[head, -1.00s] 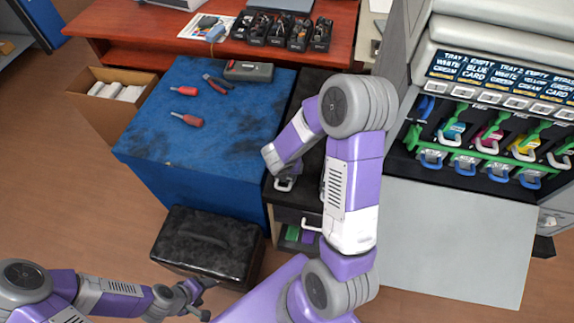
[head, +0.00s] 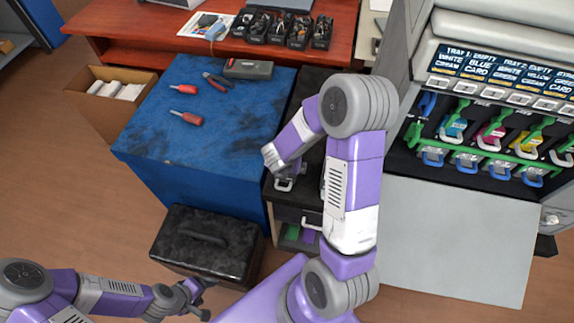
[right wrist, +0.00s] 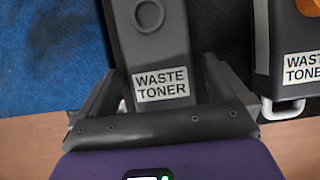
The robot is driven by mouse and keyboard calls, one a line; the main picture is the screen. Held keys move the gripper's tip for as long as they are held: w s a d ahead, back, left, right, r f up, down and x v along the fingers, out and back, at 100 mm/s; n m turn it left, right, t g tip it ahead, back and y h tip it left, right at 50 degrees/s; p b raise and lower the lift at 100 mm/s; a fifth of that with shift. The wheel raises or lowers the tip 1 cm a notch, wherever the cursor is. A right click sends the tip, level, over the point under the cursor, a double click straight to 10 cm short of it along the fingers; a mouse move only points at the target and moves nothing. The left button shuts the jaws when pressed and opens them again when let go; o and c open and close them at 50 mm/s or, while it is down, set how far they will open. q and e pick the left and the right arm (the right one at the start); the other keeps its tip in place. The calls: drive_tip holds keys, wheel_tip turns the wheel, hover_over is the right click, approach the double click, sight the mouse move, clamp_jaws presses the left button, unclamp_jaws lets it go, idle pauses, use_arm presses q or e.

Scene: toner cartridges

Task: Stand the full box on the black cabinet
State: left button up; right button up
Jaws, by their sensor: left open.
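A dark grey box labelled WASTE TONER (right wrist: 160,45), with a grey round spot, is between the fingers of my right gripper (right wrist: 162,72) in the right wrist view. The fingers lie close along both sides; I cannot tell if they press on it. A second WASTE TONER box (right wrist: 290,55), with an orange round spot and a white handle, is to its right. Which is full is not certain. The black cabinet (head: 291,215) stands right of the blue cabinet, largely hidden by my right arm, which also hides the right gripper's fingers. My left gripper (head: 204,300) is open and empty near the bottom.
The blue cabinet (head: 190,150) carries screwdrivers, pliers and a grey case. A black case (head: 208,245) stands on the floor before it. The open printer (head: 480,140) with coloured cartridges is at the right, its grey door (head: 450,240) lowered. A cardboard box (head: 105,115) stands left.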

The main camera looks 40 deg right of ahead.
drive_tip(key=p+v, duration=0.3)
drive_tip(key=v, duration=0.4)
drive_tip(key=shift+s+a+r, duration=0.1)
drive_tip(key=shift+r, duration=0.15)
